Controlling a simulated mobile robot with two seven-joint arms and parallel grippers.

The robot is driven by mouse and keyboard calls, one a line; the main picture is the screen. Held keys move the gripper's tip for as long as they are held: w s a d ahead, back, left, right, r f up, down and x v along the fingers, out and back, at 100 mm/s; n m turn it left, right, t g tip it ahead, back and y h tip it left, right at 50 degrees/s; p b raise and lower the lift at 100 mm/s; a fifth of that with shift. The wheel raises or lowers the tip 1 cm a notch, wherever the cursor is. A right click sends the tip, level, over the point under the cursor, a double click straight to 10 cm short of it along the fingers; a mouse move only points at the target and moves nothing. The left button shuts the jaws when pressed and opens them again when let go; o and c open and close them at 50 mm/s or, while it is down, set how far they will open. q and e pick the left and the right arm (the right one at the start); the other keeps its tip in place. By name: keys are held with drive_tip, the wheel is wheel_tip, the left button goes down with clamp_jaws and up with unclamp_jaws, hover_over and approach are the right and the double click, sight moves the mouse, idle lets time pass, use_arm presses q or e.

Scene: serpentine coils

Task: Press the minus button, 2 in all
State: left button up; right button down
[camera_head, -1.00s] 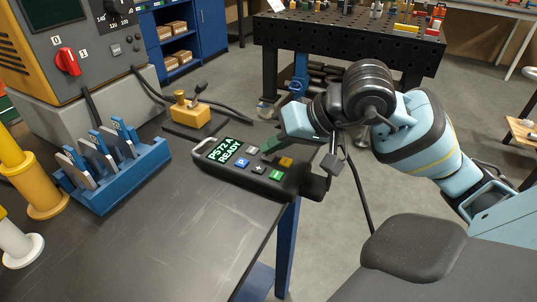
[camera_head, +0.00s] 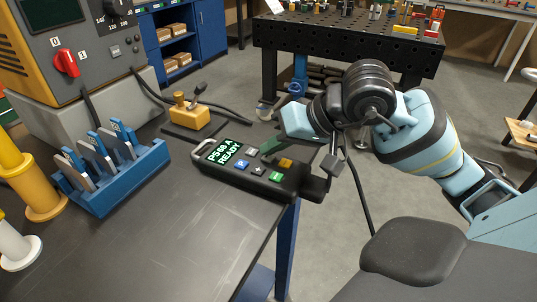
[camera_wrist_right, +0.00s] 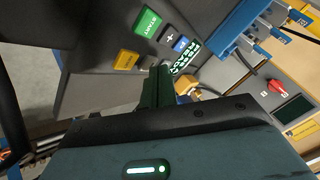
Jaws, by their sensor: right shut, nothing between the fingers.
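The dark control pendant (camera_head: 235,178) lies on the table's right edge. Its green display (camera_head: 227,152) reads 68 A, READY. Blue P (camera_head: 243,163), plus (camera_head: 259,170) and green START (camera_head: 276,177) buttons form the near row; a grey button (camera_head: 252,153) and a yellow button (camera_head: 286,162) are in the far row. The middle far-row button, apparently minus, is largely hidden by my fingers. My right gripper (camera_head: 272,152) is shut and empty, its tips over that spot. In the right wrist view, the fingers (camera_wrist_right: 157,88) point at the pendant; contact cannot be told.
A blue rack (camera_head: 120,180) holding several plates and a yellow block with a cable (camera_head: 186,112) stand left of the pendant. A grey machine with a red knob (camera_head: 65,62) is behind them. The near tabletop (camera_head: 190,240) is clear.

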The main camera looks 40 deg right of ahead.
use_arm(q)
drive_tip(key=shift+w+r, duration=0.15)
drive_tip(key=shift+r, duration=0.1)
use_arm(e)
drive_tip(key=shift+r, duration=0.55)
drive_tip(key=shift+r+p, duration=1.9)
drive_tip(key=shift+r, duration=0.65)
use_arm(q)
drive_tip(key=r, duration=0.1)
drive_tip(key=w+r, duration=0.1)
drive_tip(key=r, duration=0.1)
drive_tip(key=shift+w+r+t, duration=0.2)
drive_tip(key=shift+t, duration=0.1)
use_arm(e)
drive_tip(key=shift+f, duration=0.1)
